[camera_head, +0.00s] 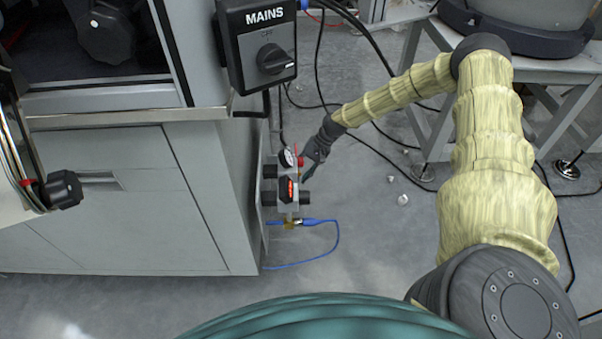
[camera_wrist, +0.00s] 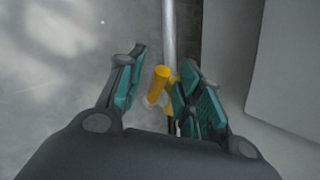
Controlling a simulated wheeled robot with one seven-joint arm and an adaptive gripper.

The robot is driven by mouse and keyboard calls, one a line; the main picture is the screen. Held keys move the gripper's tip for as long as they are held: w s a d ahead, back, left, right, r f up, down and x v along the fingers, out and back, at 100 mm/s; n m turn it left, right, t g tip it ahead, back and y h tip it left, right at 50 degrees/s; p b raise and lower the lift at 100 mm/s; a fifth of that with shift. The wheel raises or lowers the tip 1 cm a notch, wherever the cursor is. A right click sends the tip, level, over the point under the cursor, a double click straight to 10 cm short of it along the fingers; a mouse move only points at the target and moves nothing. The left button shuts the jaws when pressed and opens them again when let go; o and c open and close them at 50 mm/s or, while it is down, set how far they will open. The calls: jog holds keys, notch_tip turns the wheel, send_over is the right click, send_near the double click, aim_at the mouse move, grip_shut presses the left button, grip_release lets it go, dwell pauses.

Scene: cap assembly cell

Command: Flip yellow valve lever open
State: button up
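The yellow valve lever (camera_wrist: 187,75) shows in the wrist view, at the foot of a grey pipe (camera_wrist: 168,30). In the head view my gripper (camera_head: 306,172) is beside the valve and gauge unit on the cabinet's side. The lever cannot be made out clearly there.
A MAINS switch box (camera_head: 262,55) hangs above. The grey cabinet (camera_head: 140,200) stands left. Black cables and small pale bits (camera_head: 403,200) lie on the floor.

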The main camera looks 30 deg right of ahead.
grip_shut()
jog(key=shift+p, duration=0.3)
jog(key=shift+s+a+t+p, duration=0.2)
jog(key=shift+t+p, duration=0.2)
jog(key=shift+p, duration=0.4)
jog(key=shift+s+f+n+t+h+p, duration=0.2)
jog(key=shift+f+n+t+h+p, duration=0.2)
jog(key=shift+f+t+h+p, duration=0.25)
jog(key=shift+r, duration=0.1)
